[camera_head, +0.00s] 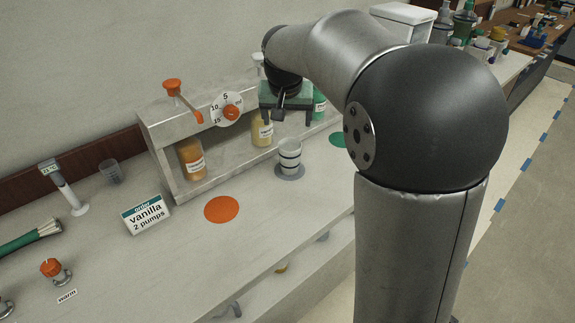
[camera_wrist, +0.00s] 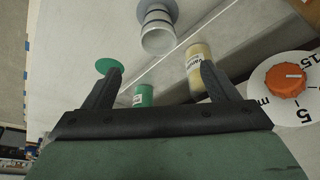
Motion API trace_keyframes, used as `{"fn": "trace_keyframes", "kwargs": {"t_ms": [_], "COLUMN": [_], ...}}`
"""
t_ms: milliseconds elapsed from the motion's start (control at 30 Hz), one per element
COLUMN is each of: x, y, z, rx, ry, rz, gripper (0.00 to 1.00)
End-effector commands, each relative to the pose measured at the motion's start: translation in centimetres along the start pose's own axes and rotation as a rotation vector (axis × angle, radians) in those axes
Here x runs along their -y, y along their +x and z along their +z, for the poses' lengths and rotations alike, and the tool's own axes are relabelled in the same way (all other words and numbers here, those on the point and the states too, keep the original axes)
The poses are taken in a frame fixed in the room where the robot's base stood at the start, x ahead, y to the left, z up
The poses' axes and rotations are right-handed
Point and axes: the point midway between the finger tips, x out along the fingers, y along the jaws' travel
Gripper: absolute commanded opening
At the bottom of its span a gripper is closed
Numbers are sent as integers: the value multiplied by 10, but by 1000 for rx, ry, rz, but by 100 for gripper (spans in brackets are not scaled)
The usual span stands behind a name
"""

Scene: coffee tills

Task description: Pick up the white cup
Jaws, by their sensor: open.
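The white cup (camera_head: 289,154) has dark bands and stands upright on a grey disc (camera_head: 290,172) on the counter, in front of the syrup rack. It also shows in the wrist view (camera_wrist: 158,32) at the top centre, beyond my fingertips. My gripper (camera_head: 279,116) is above and a little behind the cup in the head view, close to the rack. In the wrist view my gripper (camera_wrist: 160,72) has its two fingers wide apart with nothing held between them. The cup is apart from the fingers.
The rack (camera_head: 165,135) holds a vanilla-coloured bottle (camera_head: 262,132), an amber bottle (camera_head: 191,158) and a green bottle (camera_wrist: 143,95). An orange disc (camera_head: 221,209) and a green disc (camera_wrist: 109,66) lie on the counter. An order card (camera_head: 147,214) stands left. The counter front is mostly clear.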

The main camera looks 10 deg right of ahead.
Motion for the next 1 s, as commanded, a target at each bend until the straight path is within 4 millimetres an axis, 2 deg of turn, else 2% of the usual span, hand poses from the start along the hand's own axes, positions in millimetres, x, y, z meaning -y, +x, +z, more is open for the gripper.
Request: {"fn": "trace_keyframes", "kwargs": {"t_ms": [167, 600, 700, 867, 1000], "x": [4, 4, 4, 4, 2], "y": [17, 107, 119, 128, 144], "z": [-9, -9, -9, -9, -7], "rx": [-10, -8, -10, -12, -8], "ry": [10, 9, 8, 8, 8], "rz": [5, 4, 3, 2, 4], "gripper": [80, 80, 80, 80, 80]}}
